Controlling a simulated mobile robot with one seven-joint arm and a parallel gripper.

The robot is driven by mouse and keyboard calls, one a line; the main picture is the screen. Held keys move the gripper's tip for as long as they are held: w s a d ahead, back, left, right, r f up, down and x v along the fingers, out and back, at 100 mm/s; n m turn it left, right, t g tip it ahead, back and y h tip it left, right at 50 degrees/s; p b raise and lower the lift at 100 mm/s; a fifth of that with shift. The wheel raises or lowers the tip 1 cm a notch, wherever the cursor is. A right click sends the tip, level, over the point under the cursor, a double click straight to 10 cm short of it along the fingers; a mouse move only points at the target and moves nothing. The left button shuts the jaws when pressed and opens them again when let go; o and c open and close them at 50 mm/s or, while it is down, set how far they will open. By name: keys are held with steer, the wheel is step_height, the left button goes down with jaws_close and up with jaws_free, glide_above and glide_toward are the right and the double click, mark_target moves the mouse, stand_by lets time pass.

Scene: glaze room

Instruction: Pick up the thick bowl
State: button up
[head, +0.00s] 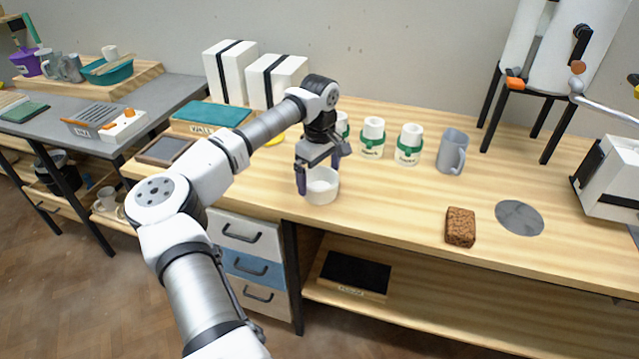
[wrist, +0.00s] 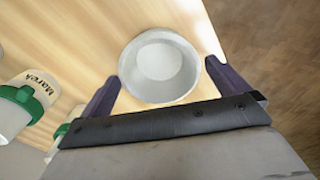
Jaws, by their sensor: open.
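A white bowl with a thick wall (head: 322,187) stands upright on the wooden worktop near its front edge. In the wrist view the bowl (wrist: 160,66) shows from above, empty, with its round opening facing the camera. My gripper (head: 322,180) is open above and around the bowl. In the wrist view my gripper's (wrist: 160,88) two dark fingers lie on either side of the bowl, with a gap visible at least on the right. I cannot tell how far down the fingers reach along the wall.
White jars with green bands (head: 372,138) stand behind and right of the bowl, one partly hidden by my gripper. A grey mug (head: 452,151), a brown sponge-like block (head: 460,227) and a grey disc (head: 519,217) lie further right. The worktop (head: 390,215) between bowl and block is clear.

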steer(key=shift+f, duration=0.9)
steer(key=shift+c, duration=0.3)
steer(key=c, duration=0.9)
steer(key=shift+r, duration=0.1)
step_height(320, 180, up, 20)
steer(key=b, duration=0.2)
